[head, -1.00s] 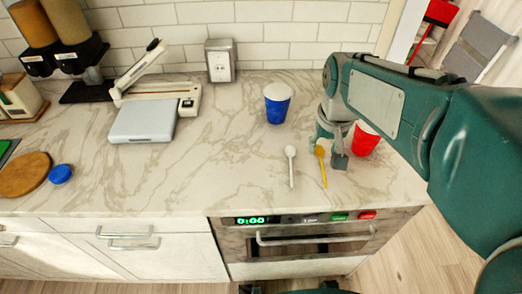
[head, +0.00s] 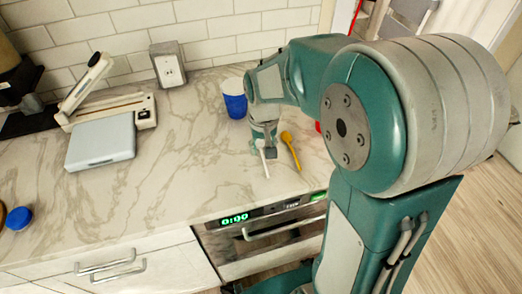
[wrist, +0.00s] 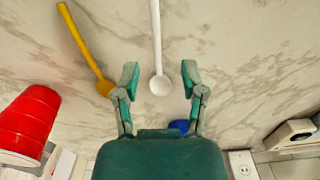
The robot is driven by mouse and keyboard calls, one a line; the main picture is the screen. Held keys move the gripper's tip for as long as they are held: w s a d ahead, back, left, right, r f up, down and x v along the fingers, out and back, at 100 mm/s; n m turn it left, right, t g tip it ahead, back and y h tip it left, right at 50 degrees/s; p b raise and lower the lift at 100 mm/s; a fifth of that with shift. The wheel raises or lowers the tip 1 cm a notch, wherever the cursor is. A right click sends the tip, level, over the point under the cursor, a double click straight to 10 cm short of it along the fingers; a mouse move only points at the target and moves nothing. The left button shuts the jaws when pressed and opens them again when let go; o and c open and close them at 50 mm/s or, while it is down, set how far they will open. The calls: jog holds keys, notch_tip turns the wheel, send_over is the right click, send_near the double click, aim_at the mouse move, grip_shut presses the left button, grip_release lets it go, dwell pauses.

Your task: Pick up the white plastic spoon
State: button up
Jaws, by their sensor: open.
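The white plastic spoon (head: 264,160) lies on the marble counter, partly hidden by my gripper in the head view. In the wrist view the white spoon (wrist: 157,50) shows its handle at the top and its round bowl between my two fingers. My gripper (wrist: 160,78) is open, with one finger on each side of the bowl and neither touching it. In the head view my gripper (head: 268,152) is over the spoon's bowl end. I cannot tell its exact height above the counter.
A yellow spoon (head: 291,150) lies just right of the white one. A blue cup (head: 235,104) stands behind. A red cup (wrist: 27,122) shows at the left in the wrist view. A grey scale (head: 100,143) sits far left. The counter's front edge is close to the spoons.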

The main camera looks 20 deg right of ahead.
aim_at(264, 160)
notch_tip(264, 160, down, 4)
jog(key=shift+d+f, duration=0.1)
jog(key=shift+f, duration=0.2)
grip_shut()
